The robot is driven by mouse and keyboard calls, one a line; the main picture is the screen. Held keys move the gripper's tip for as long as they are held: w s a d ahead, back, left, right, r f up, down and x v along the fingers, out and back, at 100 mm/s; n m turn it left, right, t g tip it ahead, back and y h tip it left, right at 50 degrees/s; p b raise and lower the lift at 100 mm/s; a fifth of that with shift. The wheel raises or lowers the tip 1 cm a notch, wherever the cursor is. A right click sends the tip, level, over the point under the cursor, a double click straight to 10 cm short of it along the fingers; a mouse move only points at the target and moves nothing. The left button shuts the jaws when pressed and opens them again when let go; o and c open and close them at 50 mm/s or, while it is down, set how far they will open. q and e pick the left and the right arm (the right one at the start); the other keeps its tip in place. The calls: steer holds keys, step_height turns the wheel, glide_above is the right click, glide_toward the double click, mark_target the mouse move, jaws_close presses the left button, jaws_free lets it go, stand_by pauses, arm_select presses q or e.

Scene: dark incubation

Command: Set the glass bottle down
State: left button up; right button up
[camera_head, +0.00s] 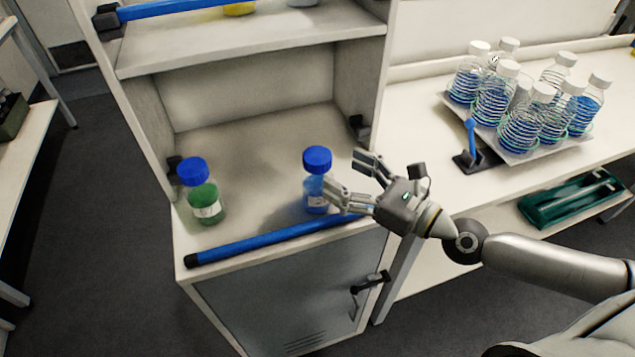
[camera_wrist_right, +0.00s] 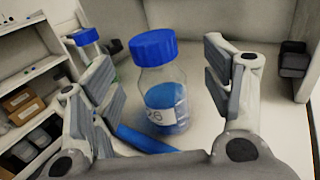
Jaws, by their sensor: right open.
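A glass bottle with a blue cap and blue liquid (camera_head: 315,195) stands upright on the cabinet's lower shelf (camera_head: 255,215), near its right side. My right gripper (camera_head: 347,171) is open beside the bottle, coming in from the right. In the right wrist view, the bottle (camera_wrist_right: 165,100) stands between the spread fingers, with gaps on both sides and a white label facing the camera. A second glass bottle with green liquid (camera_head: 205,203) stands upright at the left end of the shelf. My left gripper is not in view.
A blue bar (camera_head: 270,241) runs along the shelf's front edge. Side walls and an upper shelf (camera_head: 240,50) enclose the space. The shelf between the bottles is clear. A tray (camera_head: 540,151) of several bottles stands on the right bench.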

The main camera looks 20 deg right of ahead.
mark_target(329, 167)
steer(key=shift+w+a+p, duration=0.3)
steer(key=shift+w+a, duration=0.15)
steer(key=shift+w+a+r, duration=0.1)
steer(key=shift+w+r, duration=0.05)
steer(key=shift+r, duration=0.05)
steer(key=p+x, duration=0.3)
steer(key=shift+w+a+r+p, duration=0.15)
steer(key=shift+w+a+p, duration=0.05)
steer(key=shift+a+p, duration=0.15)
steer(key=shift+w+a+f, duration=0.2)
steer(key=shift+w+a, duration=0.1)
steer(key=shift+w, duration=0.1)
steer(key=shift+c, duration=0.5)
jaws_close()
